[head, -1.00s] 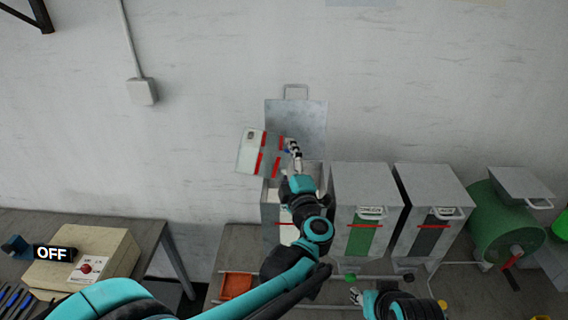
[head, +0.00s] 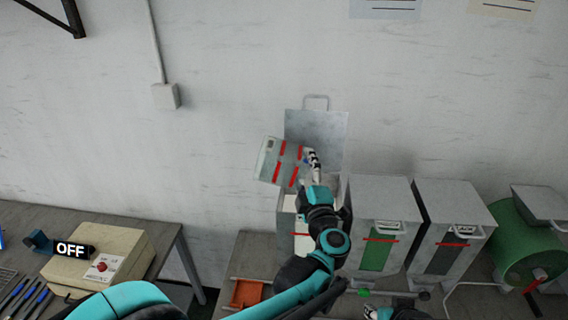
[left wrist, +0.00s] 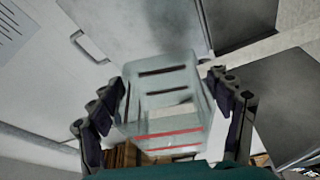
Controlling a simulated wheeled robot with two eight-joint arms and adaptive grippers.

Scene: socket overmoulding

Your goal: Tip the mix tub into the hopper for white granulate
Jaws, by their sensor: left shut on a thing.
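The mix tub (head: 270,160) is a pale, see-through box with red stripes. It is tilted in the air above and slightly left of the white-granulate hopper (head: 284,232). That hopper's lid (head: 318,133) stands open against the wall, and pale material shows inside, partly behind my arm. My left gripper (head: 312,162) is shut on the tub at its right side. In the left wrist view the tub (left wrist: 165,100) sits between the two fingers. I cannot tell whether anything is pouring. My right gripper (head: 376,313) shows only partly at the bottom edge.
The green-marked hopper (head: 382,200) and the dark-marked hopper (head: 452,202) stand close on the right with lids down. A green drum (head: 522,240) is farther right. An orange tray (head: 246,292) lies below left. A beige switch box (head: 100,262) marked OFF is on the left table.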

